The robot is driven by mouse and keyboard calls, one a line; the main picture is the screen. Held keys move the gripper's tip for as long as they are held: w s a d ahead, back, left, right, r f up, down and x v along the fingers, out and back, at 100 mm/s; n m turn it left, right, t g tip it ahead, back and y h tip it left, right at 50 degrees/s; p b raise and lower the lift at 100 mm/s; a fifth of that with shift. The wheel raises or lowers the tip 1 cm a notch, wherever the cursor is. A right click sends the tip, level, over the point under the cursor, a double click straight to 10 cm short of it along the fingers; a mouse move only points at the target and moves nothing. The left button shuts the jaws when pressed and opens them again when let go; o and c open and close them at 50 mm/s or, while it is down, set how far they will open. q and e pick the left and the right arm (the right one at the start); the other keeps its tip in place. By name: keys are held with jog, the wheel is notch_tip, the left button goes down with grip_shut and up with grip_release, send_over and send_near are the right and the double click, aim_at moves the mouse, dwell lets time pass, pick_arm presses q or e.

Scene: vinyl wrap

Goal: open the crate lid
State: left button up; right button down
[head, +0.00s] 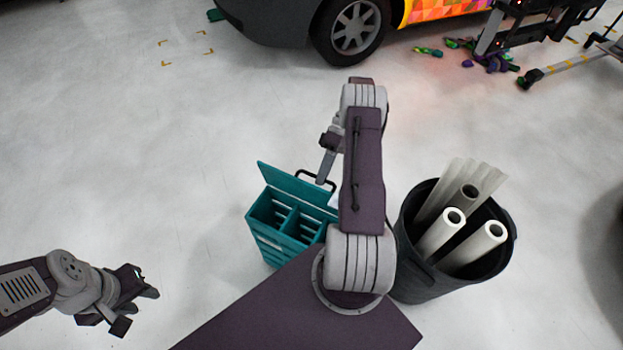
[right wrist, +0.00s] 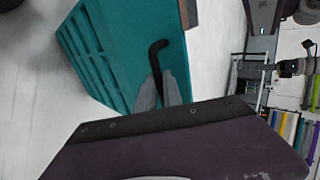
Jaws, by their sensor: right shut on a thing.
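The teal crate (head: 268,241) stands on the floor near the middle of the head view, with divided compartments showing inside. Its teal lid (head: 283,182) is raised along the far side, tilted up and away from the opening. A black handle (head: 307,177) sticks up at the lid. My right gripper (head: 321,181) is shut on this handle; in the right wrist view its grey fingers (right wrist: 157,92) close around the handle's lower end (right wrist: 155,68). The crate's slatted side (right wrist: 100,55) shows beside it. My left gripper (head: 140,306) is open and empty, left of the crate and apart from it.
A dark bin (head: 421,276) with several white rolls (head: 440,234) stands right of the crate. A vehicle (head: 290,24) with a coloured wrap is at the back, with small items (head: 480,58) on the floor by it. The floor left is clear.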

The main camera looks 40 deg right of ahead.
jog(key=shift+w+d+f+b, duration=0.25)
jog(key=shift+d+f+b, duration=0.25)
jog(key=shift+d, duration=0.1)
jog(key=shift+w+d+f+b, duration=0.25)
jog(key=shift+d+f+b, duration=0.15)
jog(key=shift+d+b, duration=0.15)
jog(key=shift+r, duration=0.1)
jog(key=c, duration=1.5)
grip_release()
jog(key=shift+w, duration=0.1)
jog(key=shift+r, duration=0.2)
